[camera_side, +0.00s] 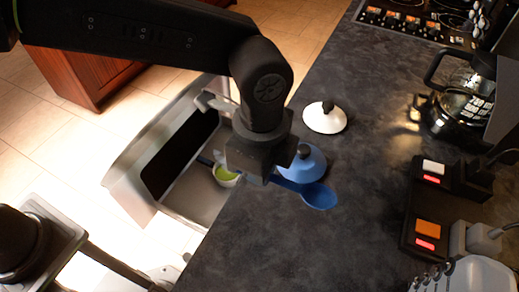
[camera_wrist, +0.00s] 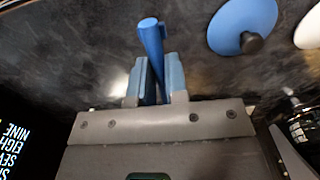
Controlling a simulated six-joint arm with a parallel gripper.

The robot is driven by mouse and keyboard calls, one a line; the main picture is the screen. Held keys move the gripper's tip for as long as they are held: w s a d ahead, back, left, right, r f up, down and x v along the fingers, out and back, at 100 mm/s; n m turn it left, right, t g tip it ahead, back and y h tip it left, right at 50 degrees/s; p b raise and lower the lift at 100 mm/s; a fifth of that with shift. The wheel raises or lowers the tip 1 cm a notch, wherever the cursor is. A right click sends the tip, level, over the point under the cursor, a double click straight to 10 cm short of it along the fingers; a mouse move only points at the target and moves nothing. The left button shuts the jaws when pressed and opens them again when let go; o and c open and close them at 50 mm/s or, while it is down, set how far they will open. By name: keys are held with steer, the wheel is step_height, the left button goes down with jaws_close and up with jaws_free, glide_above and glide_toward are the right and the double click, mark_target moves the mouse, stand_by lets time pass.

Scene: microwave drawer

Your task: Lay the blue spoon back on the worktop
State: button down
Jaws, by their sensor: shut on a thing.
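The blue spoon (camera_side: 319,197) is in my gripper (camera_side: 262,178), its bowl sticking out to the right over the dark worktop (camera_side: 350,235) in the side view. How high it is above the worktop is hard to tell. In the wrist view, my gripper (camera_wrist: 159,62) has its two blue-grey fingers shut on the spoon handle (camera_wrist: 151,38), which points away from the camera. The bowl is not visible in the wrist view.
A blue lid (camera_side: 309,160) with a dark knob lies just behind the spoon, and a white lid (camera_side: 324,119) farther back. The open drawer (camera_side: 128,178) holds a bowl (camera_side: 226,180) with green contents. A kettle (camera_side: 462,108) and switch box (camera_side: 427,215) stand right. The front worktop is clear.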

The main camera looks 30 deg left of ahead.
mark_target(260, 204)
steer(key=shift+f, duration=4.6)
steer(key=shift+f, duration=0.45)
steer(key=c, duration=1.1)
jaws_free()
steer(key=shift+o, duration=0.2)
